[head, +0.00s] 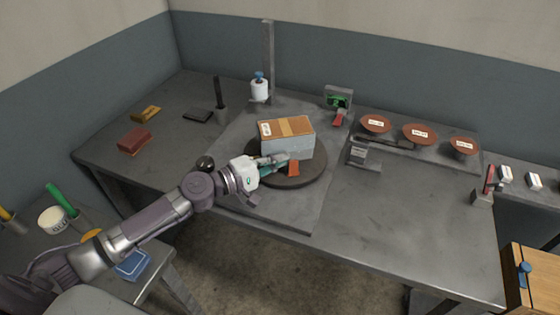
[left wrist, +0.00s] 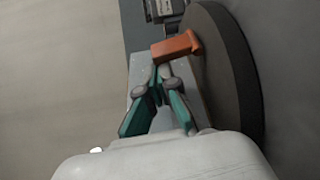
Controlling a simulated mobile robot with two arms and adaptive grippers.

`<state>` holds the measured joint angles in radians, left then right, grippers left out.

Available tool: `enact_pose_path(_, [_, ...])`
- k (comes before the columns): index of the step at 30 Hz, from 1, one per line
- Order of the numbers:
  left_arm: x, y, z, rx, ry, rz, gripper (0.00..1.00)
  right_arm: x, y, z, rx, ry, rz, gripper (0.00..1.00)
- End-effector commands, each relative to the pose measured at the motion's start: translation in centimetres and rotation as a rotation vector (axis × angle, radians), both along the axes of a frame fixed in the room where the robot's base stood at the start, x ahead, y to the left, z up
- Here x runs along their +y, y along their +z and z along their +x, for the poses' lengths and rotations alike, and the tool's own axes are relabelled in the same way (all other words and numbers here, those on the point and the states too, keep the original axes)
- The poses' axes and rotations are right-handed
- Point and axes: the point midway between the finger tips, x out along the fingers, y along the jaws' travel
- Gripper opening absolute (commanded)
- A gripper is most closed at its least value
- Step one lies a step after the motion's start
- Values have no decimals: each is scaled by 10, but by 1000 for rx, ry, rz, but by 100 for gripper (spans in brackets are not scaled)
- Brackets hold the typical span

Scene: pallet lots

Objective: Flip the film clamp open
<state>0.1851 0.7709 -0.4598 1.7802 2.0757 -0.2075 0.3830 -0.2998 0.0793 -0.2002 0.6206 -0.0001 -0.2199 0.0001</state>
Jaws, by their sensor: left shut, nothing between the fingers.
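The film clamp shows as an orange-red flap (head: 293,168) at the front of the dark round turntable (head: 314,176). In the left wrist view the orange clamp (left wrist: 176,47) stands out from the face of the turntable disc (left wrist: 222,70). A wrapped grey box with a brown top (head: 287,128) sits on the turntable. My left gripper (head: 285,158) is shut and empty, beside the clamp and in front of the box. In the left wrist view its fingertips (left wrist: 163,71) are close to the clamp; I cannot tell if they touch. My right gripper is not in view.
A post with a white film roll (head: 260,90) stands behind the turntable. A green-faced device (head: 338,101) and several brown dishes (head: 420,134) are along the back right. A dark red block (head: 134,140) lies at left. The table's front right is clear.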

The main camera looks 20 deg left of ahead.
Motion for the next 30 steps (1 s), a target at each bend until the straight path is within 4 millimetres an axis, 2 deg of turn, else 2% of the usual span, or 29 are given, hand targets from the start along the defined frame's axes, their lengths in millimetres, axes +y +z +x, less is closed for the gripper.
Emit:
enact_pose_path(8, [-3, -4, -4, -86, -1, 52, 0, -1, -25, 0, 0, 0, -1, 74])
enact_pose_path(16, [-7, -3, -11, -257, 1, 157, 0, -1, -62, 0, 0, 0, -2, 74])
enact_pose_path(21, [-10, 3, -15, -290, -1, 183, 0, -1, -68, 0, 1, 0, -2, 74])
enact_pose_path(30, [-10, 4, -16, -286, 0, 180, 0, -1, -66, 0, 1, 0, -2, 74])
